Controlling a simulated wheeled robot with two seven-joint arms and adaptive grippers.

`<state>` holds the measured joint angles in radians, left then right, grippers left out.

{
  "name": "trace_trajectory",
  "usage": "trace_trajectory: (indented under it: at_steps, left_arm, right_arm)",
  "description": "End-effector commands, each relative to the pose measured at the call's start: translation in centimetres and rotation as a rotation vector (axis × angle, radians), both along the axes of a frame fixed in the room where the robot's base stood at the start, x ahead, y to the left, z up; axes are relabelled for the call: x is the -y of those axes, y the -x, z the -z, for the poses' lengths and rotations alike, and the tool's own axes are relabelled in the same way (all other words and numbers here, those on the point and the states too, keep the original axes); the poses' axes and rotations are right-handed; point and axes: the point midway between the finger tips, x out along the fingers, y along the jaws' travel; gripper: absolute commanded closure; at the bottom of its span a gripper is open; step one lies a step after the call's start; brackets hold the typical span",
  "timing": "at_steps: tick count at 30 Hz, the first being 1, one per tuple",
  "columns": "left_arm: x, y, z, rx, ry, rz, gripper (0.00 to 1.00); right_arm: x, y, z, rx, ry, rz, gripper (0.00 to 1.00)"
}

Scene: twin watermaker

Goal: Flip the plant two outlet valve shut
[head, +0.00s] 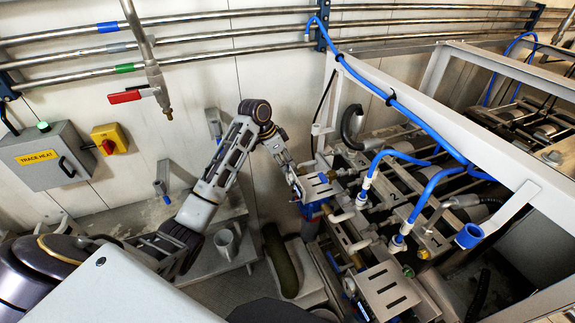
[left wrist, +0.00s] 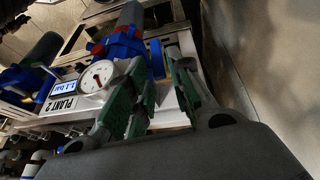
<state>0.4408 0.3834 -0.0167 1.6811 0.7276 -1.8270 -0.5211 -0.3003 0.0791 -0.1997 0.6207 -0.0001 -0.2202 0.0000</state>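In the left wrist view a white panel marked PLANT 2 (left wrist: 64,106) carries a round gauge (left wrist: 96,77) and a small lit readout. Behind the gauge is a blue valve body (left wrist: 122,45) with red parts and an upright blue piece, perhaps the handle. My left gripper (left wrist: 158,78) has its two green-padded fingers apart, with the blue piece just beyond the tips; contact cannot be told. In the head view my left gripper (head: 300,188) is beside the plant panel (head: 322,187), above blue and red fittings (head: 312,210). My right gripper is not seen.
A white frame (head: 455,125) and blue hoses (head: 425,125) stand to the right of the gripper. A red-handled wall valve (head: 126,96), a grey TRACE HEAT box (head: 45,157) and a yellow switch box (head: 107,138) are at left.

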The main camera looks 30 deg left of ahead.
Motion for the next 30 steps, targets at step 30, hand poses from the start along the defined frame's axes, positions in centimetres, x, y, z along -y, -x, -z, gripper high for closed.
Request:
trace_trajectory:
  at_steps: [30]
  left_arm:
    - [0.6, -0.4, 1.7, 0.008, -0.01, -0.001, 1.0]
  right_arm:
    - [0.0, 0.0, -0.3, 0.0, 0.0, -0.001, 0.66]
